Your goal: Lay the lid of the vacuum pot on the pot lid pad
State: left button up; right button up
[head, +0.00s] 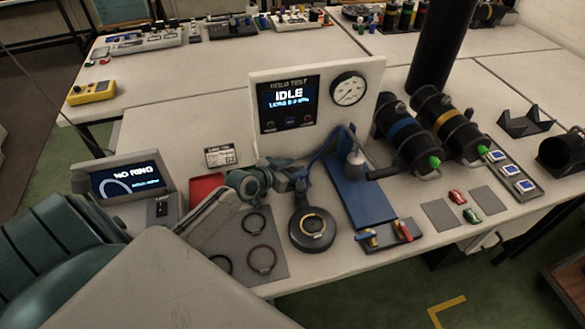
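A dark round vessel (301,239) with a gold ring on its top stands at the front middle of the bench; it may be the vacuum pot, and I cannot tell a separate lid on it. Two small flat grey pads lie at the front right, one on the left (438,214) and one on the right (489,200); I cannot tell which, if either, is the pot lid pad. My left gripper (292,175) is just behind the dark vessel, above the bench. Its fingers are small and partly lost against dark parts, so their opening is unclear. My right gripper is out of view.
A hold test panel (266,82) reading IDLE stands behind. A blue stand (362,200) and two black cylinders, blue-banded (408,133) and yellow-banded (451,122), are to the right. A grey mat (275,269) with dark rings lies left of the vessel.

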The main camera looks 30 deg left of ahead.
pick_arm(q)
jog(key=shift+s+f, duration=0.25)
jog(key=shift+f, duration=0.4)
jog(key=shift+w+r+p, duration=0.1)
jog(key=shift+r+p, duration=0.35)
jog(key=shift+p, duration=0.2)
jog(key=shift+a+r, duration=0.1)
jog(key=v, duration=1)
jog(key=shift+r, duration=0.35)
jog(key=shift+p+v, duration=0.4)
jog(key=shift+v, duration=0.45)
jog(key=shift+w, duration=0.1)
